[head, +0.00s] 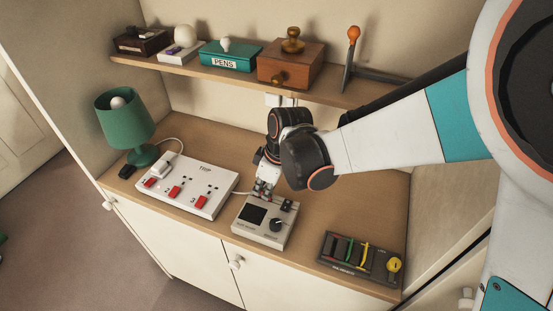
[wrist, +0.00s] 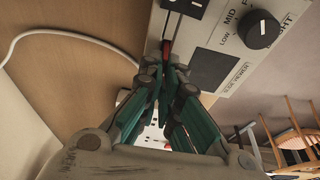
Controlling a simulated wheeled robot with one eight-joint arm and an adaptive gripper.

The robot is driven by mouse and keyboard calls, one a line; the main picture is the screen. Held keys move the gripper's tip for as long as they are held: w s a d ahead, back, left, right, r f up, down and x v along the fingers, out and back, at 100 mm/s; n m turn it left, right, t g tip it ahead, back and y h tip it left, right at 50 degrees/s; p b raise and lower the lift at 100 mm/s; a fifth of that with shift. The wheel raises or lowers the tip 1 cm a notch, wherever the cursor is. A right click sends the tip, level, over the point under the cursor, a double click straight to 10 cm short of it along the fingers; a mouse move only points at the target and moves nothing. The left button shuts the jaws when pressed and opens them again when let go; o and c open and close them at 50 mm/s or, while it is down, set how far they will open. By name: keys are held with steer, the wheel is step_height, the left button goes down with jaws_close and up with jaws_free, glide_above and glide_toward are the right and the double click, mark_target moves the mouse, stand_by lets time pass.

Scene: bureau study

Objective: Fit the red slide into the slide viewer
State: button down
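The slide viewer (head: 247,227) is a pale grey box with a dark screen and a black knob, standing on the desk below my gripper. In the wrist view its labelled face (wrist: 235,40) shows at the top. My gripper (head: 265,190) points down at the viewer's back edge. In the wrist view its teal fingers (wrist: 167,72) come together at the tips on a thin red piece, the red slide (wrist: 166,47). The slide's end lies at the viewer's edge, beside a dark slot-like part. I cannot tell how far it sits in the viewer, as the fingers hide part of it.
A white power strip (head: 187,190) with red switches lies left of the viewer. A dark panel with coloured cables (head: 345,265) lies to the right. A green lamp (head: 125,115) stands at the left. A shelf (head: 220,75) with boxes runs above, behind my arm.

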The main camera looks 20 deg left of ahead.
steer(key=shift+f, duration=0.25)
steer(key=c, duration=1.7)
jaws_free()
steer(key=shift+o, duration=0.2)
steer(key=shift+o, duration=0.9)
steer(key=shift+r+p, duration=2.15)
steer(key=shift+r, duration=1.4)
